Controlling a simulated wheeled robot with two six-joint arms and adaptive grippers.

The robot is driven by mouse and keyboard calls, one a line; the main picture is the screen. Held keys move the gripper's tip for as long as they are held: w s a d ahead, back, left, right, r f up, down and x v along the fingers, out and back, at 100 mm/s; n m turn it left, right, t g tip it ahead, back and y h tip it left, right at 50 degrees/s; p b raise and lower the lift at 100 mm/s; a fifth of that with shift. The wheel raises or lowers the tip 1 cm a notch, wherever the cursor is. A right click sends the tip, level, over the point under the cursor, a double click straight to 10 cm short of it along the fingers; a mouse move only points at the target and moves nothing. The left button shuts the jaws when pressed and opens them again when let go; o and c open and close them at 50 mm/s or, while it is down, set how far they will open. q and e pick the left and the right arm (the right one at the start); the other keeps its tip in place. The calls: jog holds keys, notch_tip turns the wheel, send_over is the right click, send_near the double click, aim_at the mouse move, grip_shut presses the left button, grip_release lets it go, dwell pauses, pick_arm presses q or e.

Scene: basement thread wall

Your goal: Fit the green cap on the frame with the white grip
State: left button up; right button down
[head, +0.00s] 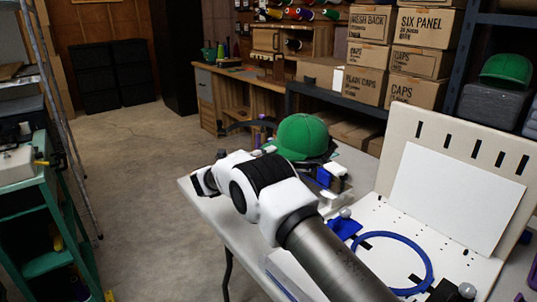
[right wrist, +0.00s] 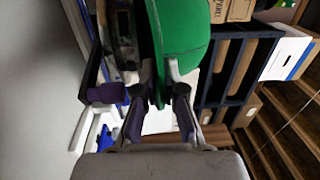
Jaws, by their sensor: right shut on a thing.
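The green cap (head: 303,137) is above the far part of the white table. In the right wrist view the cap (right wrist: 182,38) fills the top middle. My right gripper (right wrist: 158,88) is shut on the cap's lower edge, one finger on each side. In the head view my right arm hides most of that gripper. A dark curved frame part with a purple grip (right wrist: 103,93) is beside the cap, apart from my fingers. A white part (right wrist: 92,128) with blue bits lies below it. I cannot tell clearly which part is the white grip. My left gripper is not in view.
A blue ring (head: 428,262) lies on a white board at the right, before an upright slotted panel (head: 410,125). Cap boxes (head: 366,86) fill the shelving behind. Another green cap (head: 507,68) sits on the right shelf. Floor is open left of the table.

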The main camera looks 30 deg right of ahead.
jog(key=c, duration=1.2)
grip_release()
jog(key=s+a, duration=0.1)
jog(key=a, duration=1.1)
jog(key=shift+f, duration=0.35)
